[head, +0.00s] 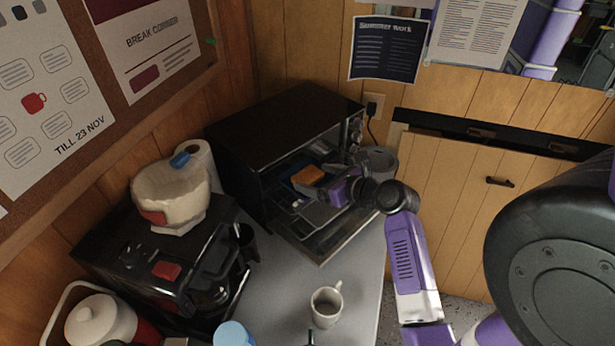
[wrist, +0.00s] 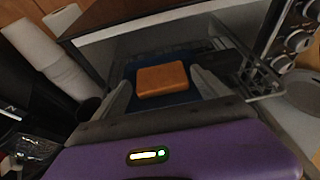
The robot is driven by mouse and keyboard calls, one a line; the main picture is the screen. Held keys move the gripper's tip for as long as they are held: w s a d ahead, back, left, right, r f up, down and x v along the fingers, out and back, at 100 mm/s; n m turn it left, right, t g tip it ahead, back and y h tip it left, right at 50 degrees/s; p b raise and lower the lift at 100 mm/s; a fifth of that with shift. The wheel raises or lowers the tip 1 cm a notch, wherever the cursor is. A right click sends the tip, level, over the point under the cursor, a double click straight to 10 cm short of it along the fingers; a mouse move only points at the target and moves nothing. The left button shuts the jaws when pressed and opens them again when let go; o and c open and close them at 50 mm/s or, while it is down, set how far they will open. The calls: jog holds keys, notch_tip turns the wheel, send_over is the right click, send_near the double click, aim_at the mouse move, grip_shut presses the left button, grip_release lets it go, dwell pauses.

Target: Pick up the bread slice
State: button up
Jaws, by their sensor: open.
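The bread slice (head: 307,176) is an orange-brown block inside the open toaster oven, on what looks like a dark blue tray. In the wrist view the bread slice (wrist: 163,80) lies flat between and just beyond my fingertips, on the blue tray (wrist: 126,73). My gripper (head: 325,188) reaches into the oven's mouth from the right. In the wrist view my gripper (wrist: 162,92) is open, with one pale finger on each side of the bread. I cannot tell whether the fingers touch it.
The black toaster oven (head: 285,118) stands in the corner with its door lowered. A mug (head: 326,305) stands in front on the grey counter (head: 290,290). A coffee maker (head: 170,270) and paper roll (head: 197,158) are left of the oven. A grey pot (head: 381,158) is at its right.

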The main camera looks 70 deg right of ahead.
aim_at(312, 178)
jog(key=shift+x, duration=1.05)
jog(key=c, duration=1.1)
jog(key=shift+r, duration=0.15)
notch_tip(312, 178, up, 20)
jog(key=shift+f+p, duration=0.1)
jog(key=shift+p, duration=0.9)
